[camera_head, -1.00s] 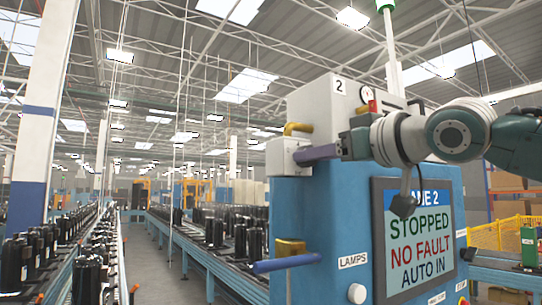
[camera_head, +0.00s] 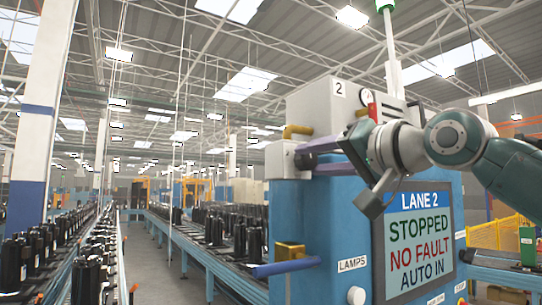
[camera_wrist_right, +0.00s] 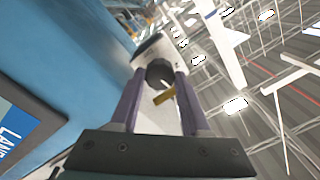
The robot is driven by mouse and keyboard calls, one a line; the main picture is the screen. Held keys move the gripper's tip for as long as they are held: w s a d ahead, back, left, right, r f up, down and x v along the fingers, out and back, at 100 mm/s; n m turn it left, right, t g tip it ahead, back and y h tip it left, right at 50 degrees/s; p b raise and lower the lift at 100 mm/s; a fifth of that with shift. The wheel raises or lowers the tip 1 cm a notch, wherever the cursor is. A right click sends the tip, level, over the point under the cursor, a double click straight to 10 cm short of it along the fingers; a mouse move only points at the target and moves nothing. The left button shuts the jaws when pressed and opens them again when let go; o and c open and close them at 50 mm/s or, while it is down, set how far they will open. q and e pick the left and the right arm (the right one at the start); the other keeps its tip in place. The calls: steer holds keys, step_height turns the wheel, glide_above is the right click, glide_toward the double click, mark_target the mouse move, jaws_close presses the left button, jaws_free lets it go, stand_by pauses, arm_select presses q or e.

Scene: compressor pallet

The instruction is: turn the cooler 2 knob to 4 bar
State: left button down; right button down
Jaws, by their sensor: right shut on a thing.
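The dark round knob (camera_wrist_right: 160,73) sits on the end of a white housing (camera_wrist_right: 153,48) in the right wrist view. The two purple fingers of my right gripper (camera_wrist_right: 160,82) stand on either side of the knob, shut on it. In the head view my right gripper (camera_head: 304,156) reaches from the right to the white housing (camera_head: 283,158) on the blue cabinet's upper left. Its fingers mostly hide the knob there. A small gauge (camera_head: 368,97) with a red rim shows above my wrist; its reading is too small to tell.
The blue cabinet (camera_head: 345,210) carries a screen (camera_head: 422,237) reading LANE 2, STOPPED, NO FAULT, AUTO IN. Conveyors with black compressors (camera_head: 235,232) run at the left.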

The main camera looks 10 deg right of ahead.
steer(key=shift+f+m, duration=0.1)
steer(key=shift+m, duration=0.6)
steer(key=shift+c, duration=1.9)
jaws_free()
steer(key=p+v, duration=0.1)
steer(key=v, duration=0.8)
steer(key=shift+s, duration=0.4)
steer(key=shift+d, duration=0.15)
